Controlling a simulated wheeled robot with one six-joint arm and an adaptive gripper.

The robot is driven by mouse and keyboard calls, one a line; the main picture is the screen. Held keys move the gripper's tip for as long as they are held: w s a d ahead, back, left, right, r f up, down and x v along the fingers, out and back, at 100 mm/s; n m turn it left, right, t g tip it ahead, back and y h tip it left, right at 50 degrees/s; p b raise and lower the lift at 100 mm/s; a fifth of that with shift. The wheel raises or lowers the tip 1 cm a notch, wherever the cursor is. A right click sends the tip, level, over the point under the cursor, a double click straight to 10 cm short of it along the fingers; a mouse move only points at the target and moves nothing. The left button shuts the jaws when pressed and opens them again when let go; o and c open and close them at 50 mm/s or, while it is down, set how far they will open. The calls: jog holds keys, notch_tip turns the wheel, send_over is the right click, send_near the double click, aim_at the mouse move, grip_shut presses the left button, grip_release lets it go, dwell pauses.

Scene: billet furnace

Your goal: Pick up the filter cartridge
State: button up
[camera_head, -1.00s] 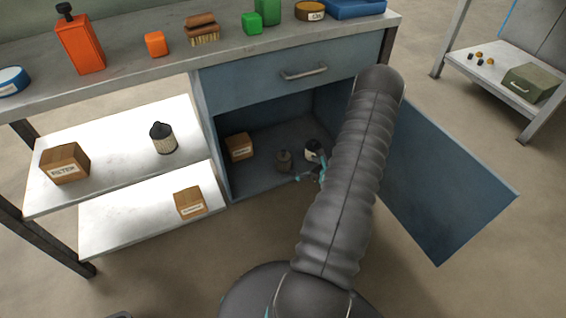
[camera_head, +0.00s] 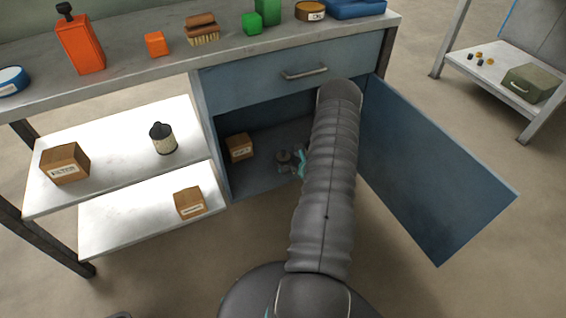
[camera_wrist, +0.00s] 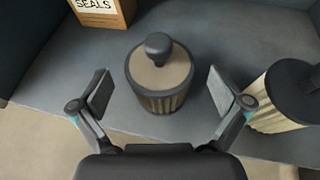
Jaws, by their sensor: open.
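A pleated cylinder with a tan top and dark knob, which looks like a filter cartridge (camera_wrist: 160,78), stands upright on the cabinet floor. It also shows small in the head view (camera_head: 283,156). My gripper (camera_wrist: 161,97) is open, with one finger on each side of this cartridge. Its near side lies close to my palm, and I cannot tell whether anything touches. A second, pale pleated cartridge with a black top (camera_wrist: 290,97) stands to the right, just outside my right finger. A third cartridge with a dark top (camera_head: 163,139) stands on the left shelf.
A box labelled SEALS (camera_wrist: 102,12) stands behind left in the cabinet. The open cabinet door (camera_head: 440,170) is to the right. A FILTER box (camera_head: 65,164) and another box (camera_head: 190,203) sit on the left shelves. The drawer (camera_head: 295,75) above is shut.

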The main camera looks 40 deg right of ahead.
jog(key=shift+x, duration=1.1)
jog(key=c, duration=1.3)
jog(key=shift+r, duration=0.1)
jog(key=shift+c, duration=0.2)
